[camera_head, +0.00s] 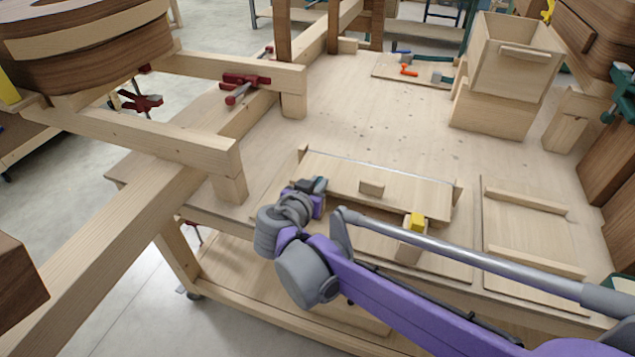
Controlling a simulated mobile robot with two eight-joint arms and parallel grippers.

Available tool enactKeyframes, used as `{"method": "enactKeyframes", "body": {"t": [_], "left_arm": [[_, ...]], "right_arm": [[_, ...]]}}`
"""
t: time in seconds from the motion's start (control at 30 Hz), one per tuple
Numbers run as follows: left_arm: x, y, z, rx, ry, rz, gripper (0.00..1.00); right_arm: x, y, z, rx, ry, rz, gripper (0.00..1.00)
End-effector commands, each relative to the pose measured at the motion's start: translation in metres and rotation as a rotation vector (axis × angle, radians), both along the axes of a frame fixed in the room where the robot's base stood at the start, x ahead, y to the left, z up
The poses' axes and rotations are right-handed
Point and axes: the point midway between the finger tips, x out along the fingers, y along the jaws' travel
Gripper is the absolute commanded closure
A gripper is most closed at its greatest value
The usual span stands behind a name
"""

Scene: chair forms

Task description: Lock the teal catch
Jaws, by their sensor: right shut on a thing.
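A wooden form with a raised flat panel (400,178) stands at the front of the bench. A small dark teal-grey piece, seemingly the teal catch (314,183), shows at its left front. My right gripper (313,190), on a purple and grey arm from the right, is at this piece and shut on it. The fingers and wrist hide most of the catch, so its exact position cannot be told. A yellow catch (417,221) sits on a wooden block at the form's right front. My left gripper is not in view.
A wooden bin (515,58) stands on a block at the back right. A board with blue, orange and grey pieces (408,71) lies at the back. A railed panel (530,232) lies at right. Thick beams (160,140) and red clamps (240,84) stand at left. The bench middle is clear.

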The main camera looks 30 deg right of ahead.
Motion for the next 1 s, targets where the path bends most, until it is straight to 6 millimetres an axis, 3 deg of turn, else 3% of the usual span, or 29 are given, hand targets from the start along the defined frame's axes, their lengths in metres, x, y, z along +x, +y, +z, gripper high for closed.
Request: {"method": "enactKeyframes", "body": {"t": [0.17, 0.2, 0.37, 0.73, 1.0], "left_arm": [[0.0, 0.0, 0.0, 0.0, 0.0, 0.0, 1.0], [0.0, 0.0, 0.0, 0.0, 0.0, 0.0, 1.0], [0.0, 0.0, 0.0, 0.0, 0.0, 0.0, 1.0], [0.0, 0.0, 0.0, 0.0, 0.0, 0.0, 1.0], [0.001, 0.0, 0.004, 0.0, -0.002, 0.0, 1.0]], "right_arm": [[0.0, 0.0, 0.0, -0.001, 0.0, 0.001, 1.0], [0.0, 0.0, 0.0, -0.001, 0.0, 0.001, 0.83], [0.0, 0.0, 0.0, -0.001, 0.0, 0.001, 0.55], [-0.003, 0.005, 0.002, 0.0, 0.0, 0.002, 0.55], [-0.032, 0.039, 0.021, 0.001, -0.001, 0.007, 0.55]]}}
